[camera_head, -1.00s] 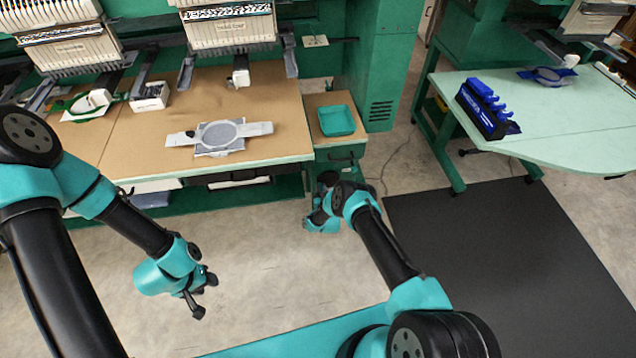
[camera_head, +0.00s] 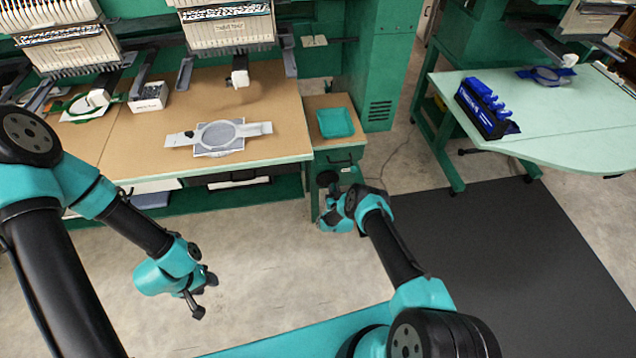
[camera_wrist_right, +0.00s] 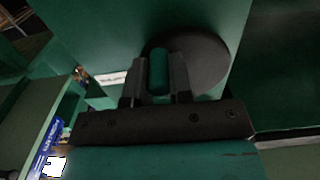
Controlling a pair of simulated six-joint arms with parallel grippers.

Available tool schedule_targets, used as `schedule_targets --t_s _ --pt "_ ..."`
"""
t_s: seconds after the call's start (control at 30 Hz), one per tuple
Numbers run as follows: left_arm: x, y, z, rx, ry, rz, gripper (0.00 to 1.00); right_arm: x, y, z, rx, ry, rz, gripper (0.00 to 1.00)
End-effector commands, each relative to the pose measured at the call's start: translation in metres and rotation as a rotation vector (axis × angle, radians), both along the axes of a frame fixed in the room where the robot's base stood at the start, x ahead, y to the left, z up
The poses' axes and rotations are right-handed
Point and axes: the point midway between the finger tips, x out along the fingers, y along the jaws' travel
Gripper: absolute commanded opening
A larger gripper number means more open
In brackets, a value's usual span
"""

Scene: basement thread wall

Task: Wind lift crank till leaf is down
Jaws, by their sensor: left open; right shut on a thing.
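The crank shows in the head view as a dark round disc (camera_head: 327,179) on the front of the green cabinet. In the right wrist view the dark disc (camera_wrist_right: 205,62) lies just behind my right gripper (camera_wrist_right: 158,78), whose two fingers are shut on a green upright handle (camera_wrist_right: 158,68). My right gripper (camera_head: 329,194) is at the crank in the head view, its fingertips partly hidden. My left gripper (camera_head: 204,294) is open and empty over the bare floor. A small tan top (camera_head: 320,101) beside the table appears level; I cannot tell whether it is the leaf.
A teal tray (camera_head: 336,122) sits on the small tan top. The brown table (camera_head: 270,95) holds a grey hoop (camera_head: 218,135) and a white box (camera_head: 149,96). A pale green table (camera_head: 580,125) with a blue rack (camera_head: 487,106) stands right.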

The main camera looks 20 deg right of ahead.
Motion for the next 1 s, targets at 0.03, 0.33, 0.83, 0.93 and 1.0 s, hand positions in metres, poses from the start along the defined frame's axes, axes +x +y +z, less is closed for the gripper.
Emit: schedule_targets --t_s 0.03,0.33,0.83,0.93,1.0 --pt "0.0 0.0 0.0 0.0 0.0 0.0 0.43 0.004 -0.008 0.006 -0.003 -0.01 -0.007 0.0" --pt "0.0 0.0 0.0 0.0 0.0 0.0 0.43 0.004 -0.01 0.006 -0.003 -0.008 -0.009 0.0" --pt "0.0 0.0 0.0 0.0 0.0 0.0 0.43 0.001 -0.023 0.033 -0.003 -0.007 -0.006 0.32" --pt "0.0 0.0 0.0 0.0 0.0 0.0 0.43 0.001 -0.022 0.032 -0.001 -0.004 -0.005 0.42" --pt "0.0 0.0 0.0 0.0 0.0 0.0 0.43 0.0 -0.021 0.031 -0.001 -0.003 -0.003 0.49"
